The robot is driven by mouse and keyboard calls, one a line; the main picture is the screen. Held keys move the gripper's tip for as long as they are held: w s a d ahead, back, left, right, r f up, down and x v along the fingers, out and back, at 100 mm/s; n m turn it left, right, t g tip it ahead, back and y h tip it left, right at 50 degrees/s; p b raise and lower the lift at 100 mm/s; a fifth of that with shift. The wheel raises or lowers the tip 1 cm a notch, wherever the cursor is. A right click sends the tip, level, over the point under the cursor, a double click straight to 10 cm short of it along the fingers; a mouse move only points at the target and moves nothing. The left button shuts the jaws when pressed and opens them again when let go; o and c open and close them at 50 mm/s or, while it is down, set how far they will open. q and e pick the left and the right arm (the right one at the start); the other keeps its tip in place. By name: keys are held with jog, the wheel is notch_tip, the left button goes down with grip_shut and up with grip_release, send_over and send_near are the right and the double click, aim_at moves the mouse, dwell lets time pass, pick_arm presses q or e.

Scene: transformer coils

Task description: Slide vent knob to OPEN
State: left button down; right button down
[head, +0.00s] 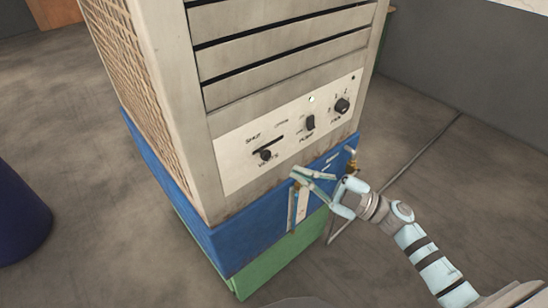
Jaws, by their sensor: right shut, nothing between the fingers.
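The vent knob (266,155) is a small dark knob on the white control panel (235,178) of a beige cooler. It sits at the left, lower end of a dark slanted slot, above the label "VENTS". "SHUT" is printed by the slot's left end; the small print by its right end is hard to read. My right gripper (304,176) is shut and empty, below and to the right of the knob, in front of the blue band under the panel. It is apart from the knob. My left gripper is not in view.
A pump switch (310,122) and a round dial (342,105) sit right of the slot. Brass taps (351,162) stick out below the panel, one close to my right gripper. The cooler stands on a blue and green base (240,284). A dark blue drum (18,215) stands left.

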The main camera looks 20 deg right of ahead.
notch_tip(320, 180, up, 3)
jog(key=p, duration=0.3)
send_over(267, 157)
jog(key=s+a, duration=0.3)
jog(key=s, duration=0.1)
jog(key=d+f+b, duration=0.1)
jog(key=w+d+f+b, duration=0.1)
jog(key=f, duration=0.1)
jog(key=shift+w+d+f, duration=0.15)
jog(key=shift+d+f, duration=0.1)
jog(key=shift+d, duration=0.25)
jog(key=w+d+b, duration=0.2)
jog(key=d+b, duration=0.1)
jog(key=d, duration=0.3)
jog(key=shift+w, duration=0.15)
